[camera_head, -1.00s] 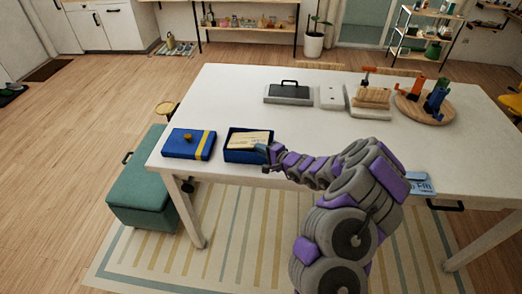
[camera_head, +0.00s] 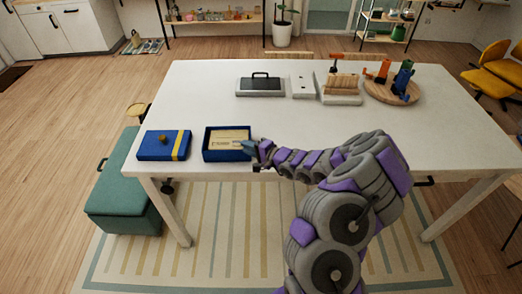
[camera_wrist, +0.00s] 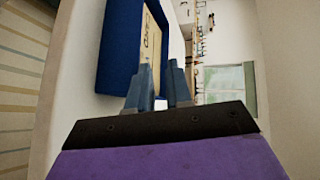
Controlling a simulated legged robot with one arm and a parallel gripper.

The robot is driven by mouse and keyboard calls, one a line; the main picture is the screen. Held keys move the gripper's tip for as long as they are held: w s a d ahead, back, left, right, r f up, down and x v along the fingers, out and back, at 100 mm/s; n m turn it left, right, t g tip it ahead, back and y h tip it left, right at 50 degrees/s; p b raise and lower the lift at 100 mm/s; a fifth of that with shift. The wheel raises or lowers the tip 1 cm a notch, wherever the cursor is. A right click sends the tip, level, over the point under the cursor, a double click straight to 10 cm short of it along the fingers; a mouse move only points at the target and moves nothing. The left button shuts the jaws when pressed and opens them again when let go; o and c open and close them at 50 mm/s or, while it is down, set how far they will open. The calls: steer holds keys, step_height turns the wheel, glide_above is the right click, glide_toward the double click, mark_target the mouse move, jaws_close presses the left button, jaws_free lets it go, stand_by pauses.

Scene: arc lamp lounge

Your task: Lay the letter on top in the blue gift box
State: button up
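The open blue gift box (camera_head: 228,157) stands near the front left edge of the white table. The letter (camera_head: 227,140), a cream envelope with dark print, lies inside it, within the walls. In the wrist view, the box wall (camera_wrist: 115,60) rises at the upper left, with part of the letter (camera_wrist: 150,40) beyond it. My gripper (camera_head: 249,147) is at the box's right rim. In the wrist view, its two blue-grey fingers (camera_wrist: 159,80) stand apart with a clear gap and nothing visible between them. Whether a finger touches the box cannot be told.
A blue lid (camera_head: 160,146) with a yellow band and knob lies left of the box. A grey case (camera_head: 262,90), white block (camera_head: 303,85), wooden rack (camera_head: 341,85) and round board (camera_head: 389,94) stand farther back. The table's middle (camera_head: 300,125) is clear.

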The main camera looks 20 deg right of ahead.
steer(key=v, duration=0.6)
steer(key=s+a+r+n+g+y, duration=0.4)
steer(key=a+r+n+y, duration=0.15)
steer(key=a+r, duration=0.7)
steer(key=s+a+r+n+g, duration=0.3)
steer(key=s+a+g, duration=0.15)
steer(key=s, duration=0.25)
steer(key=s+a+r+n+g, duration=0.3)
steer(key=s+a+r+n, duration=0.1)
steer(key=s+a, duration=0.25)
steer(key=s+d+f+n+g+h, duration=0.25)
steer(key=s+h, duration=0.45)
steer(key=s, duration=0.8)
steer(key=s+d+m+h, duration=0.3)
steer(key=s+d+h, duration=0.4)
steer(key=s+d, duration=0.3)
steer(key=d, duration=0.4)
steer(key=shift+r+p, duration=0.25)
steer(key=shift+p, duration=0.1)
steer(key=shift+d, duration=0.15)
